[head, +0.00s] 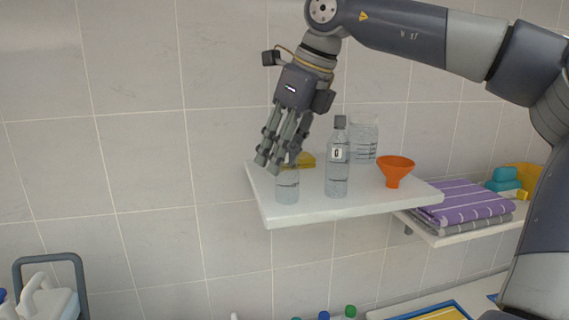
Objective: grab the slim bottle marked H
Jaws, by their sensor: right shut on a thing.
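A slim clear bottle (287,188) stands upright near the front left of the white wall shelf (330,212). My right gripper (275,160) comes down on it from above and is shut on its upper part. The fingers hide its top and any mark there, so I cannot read an H. A second slim clear bottle (337,178) with a grey cap stands just to the right, apart from the fingers. Its white label bears a dark character that looks like a 0. My left gripper is not in view.
On the shelf, a clear graduated beaker (364,142) stands behind, an orange funnel (395,169) at right, and a yellow thing (306,160) behind the gripper. A lower shelf at right holds folded striped towels (467,202). The tiled wall at left is clear.

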